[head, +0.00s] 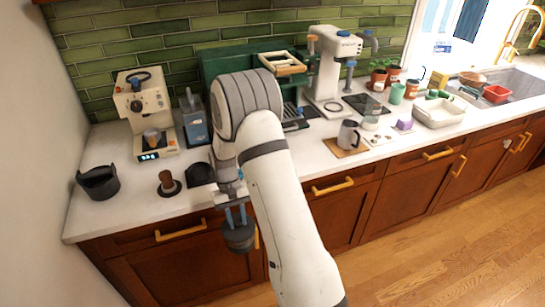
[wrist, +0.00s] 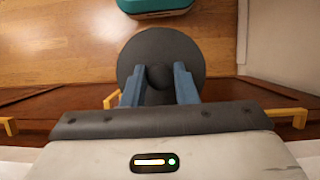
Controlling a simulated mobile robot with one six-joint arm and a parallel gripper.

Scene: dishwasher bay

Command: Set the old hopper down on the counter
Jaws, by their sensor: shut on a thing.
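The old hopper (head: 239,238) is a dark grey, round piece held below my gripper (head: 236,213). In the wrist view the hopper (wrist: 188,48) shows as a dark disc with a round knob in the middle. The blue fingers of my gripper (wrist: 160,85) are shut on it, one on each side of the knob. The hopper hangs in the air in front of the cabinet doors, outside the front edge of the counter (head: 125,208). It touches nothing else that I can see.
On the counter's left stand a black open bin (head: 98,183), a brown-handled tamper (head: 168,184), a black rounded piece (head: 200,174), a cream grinder (head: 143,110) and a blue container (head: 195,122). The front-left strip is bare. A white machine (head: 332,65) stands farther right. Yellow handles (head: 181,231) stick out below.

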